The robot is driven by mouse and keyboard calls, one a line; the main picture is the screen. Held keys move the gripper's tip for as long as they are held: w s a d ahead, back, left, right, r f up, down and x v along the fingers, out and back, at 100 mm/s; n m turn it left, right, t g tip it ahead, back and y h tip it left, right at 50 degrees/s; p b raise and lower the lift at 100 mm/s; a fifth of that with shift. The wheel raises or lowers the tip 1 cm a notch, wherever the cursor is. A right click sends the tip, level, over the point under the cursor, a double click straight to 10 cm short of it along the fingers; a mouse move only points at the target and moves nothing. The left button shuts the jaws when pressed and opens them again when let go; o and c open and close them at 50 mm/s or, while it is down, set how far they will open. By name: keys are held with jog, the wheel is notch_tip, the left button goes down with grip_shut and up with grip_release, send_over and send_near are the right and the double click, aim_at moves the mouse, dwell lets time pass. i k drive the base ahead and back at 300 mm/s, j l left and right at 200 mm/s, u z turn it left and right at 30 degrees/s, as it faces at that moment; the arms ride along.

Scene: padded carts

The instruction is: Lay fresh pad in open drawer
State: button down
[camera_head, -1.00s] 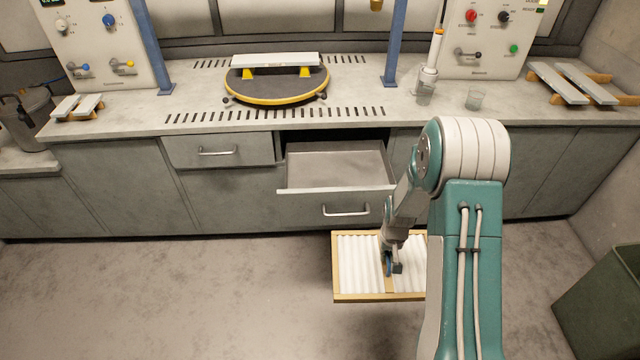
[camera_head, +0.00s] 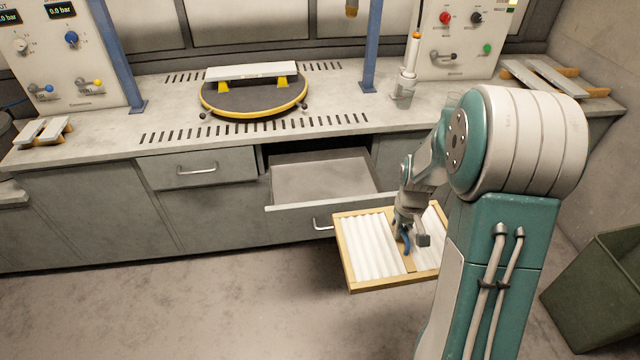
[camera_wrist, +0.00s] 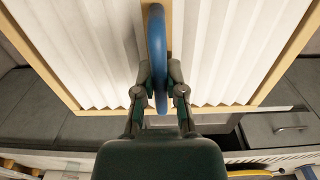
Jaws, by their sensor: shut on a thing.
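The fresh pad (camera_head: 368,250) is a white pleated panel in a pale wooden frame with a blue handle at its middle. My gripper (camera_head: 410,238) is shut on the blue handle and holds the pad in the air, in front of the cabinet. In the wrist view the blue handle (camera_wrist: 157,60) sits between the fingers, with pleats on both sides. The open drawer (camera_head: 320,182) is pulled out under the counter, and its visible floor is bare. The pad is in front of the drawer, lower in the picture, and overlaps the right part of its front and handle.
A closed drawer (camera_head: 197,168) is left of the open one. The counter (camera_head: 150,120) above carries a round yellow-rimmed stand (camera_head: 255,95), blue posts and control panels. A dark green bin (camera_head: 600,295) stands at the right. The floor at left is clear.

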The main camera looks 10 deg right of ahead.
aim_at(324, 189)
jog(key=i, duration=1.25)
